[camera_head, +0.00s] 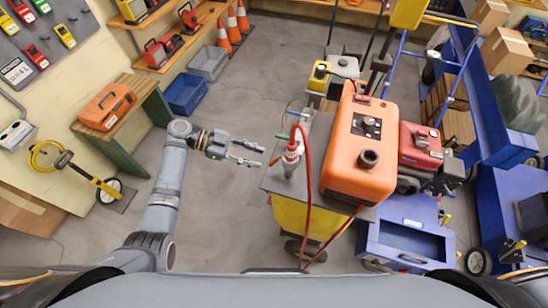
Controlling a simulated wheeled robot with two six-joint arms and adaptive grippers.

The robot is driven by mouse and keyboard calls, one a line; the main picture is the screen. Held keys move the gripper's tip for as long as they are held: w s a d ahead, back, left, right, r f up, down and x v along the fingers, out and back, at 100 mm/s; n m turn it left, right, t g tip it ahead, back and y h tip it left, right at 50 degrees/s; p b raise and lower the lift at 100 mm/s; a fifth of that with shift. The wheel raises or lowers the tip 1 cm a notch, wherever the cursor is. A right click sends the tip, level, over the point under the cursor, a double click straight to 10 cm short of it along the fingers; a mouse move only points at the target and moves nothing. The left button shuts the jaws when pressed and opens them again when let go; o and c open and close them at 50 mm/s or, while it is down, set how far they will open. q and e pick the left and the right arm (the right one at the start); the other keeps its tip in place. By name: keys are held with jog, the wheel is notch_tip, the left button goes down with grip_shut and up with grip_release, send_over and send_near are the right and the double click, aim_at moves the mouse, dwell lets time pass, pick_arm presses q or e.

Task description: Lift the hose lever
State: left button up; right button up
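A red hose (309,190) loops up from a white and red fitting (291,154) that stands upright on the left side of the grey cart top. A small green lever-like piece (282,137) sticks out to the left near the top of this fitting; its exact shape is too small to tell. My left gripper (260,156) is open and empty. Its two fingers point right toward the fitting, with a gap between them and it. My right gripper is not in view.
An orange machine (359,150) stands on the cart, right of the hose. A red engine-like unit (420,146) and a blue cabinet (411,240) are farther right. A wooden bench (126,124) with an orange case (106,106) stands left.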

aim_at(275, 162)
pick_arm(q)
jog(key=x, duration=0.2)
jog(key=p+x, duration=0.1)
jog(key=x, duration=0.1)
jog(key=p+x, duration=0.1)
jog(key=x, duration=0.1)
jog(key=shift+w+d+f, duration=0.1)
jog(key=shift+w+f, duration=0.05)
jog(key=shift+w, duration=0.1)
jog(key=shift+s+d+f, duration=0.15)
jog(key=shift+d+f, duration=0.1)
jog(key=shift+d, duration=0.2)
jog(key=shift+c, duration=1.7)
grip_shut()
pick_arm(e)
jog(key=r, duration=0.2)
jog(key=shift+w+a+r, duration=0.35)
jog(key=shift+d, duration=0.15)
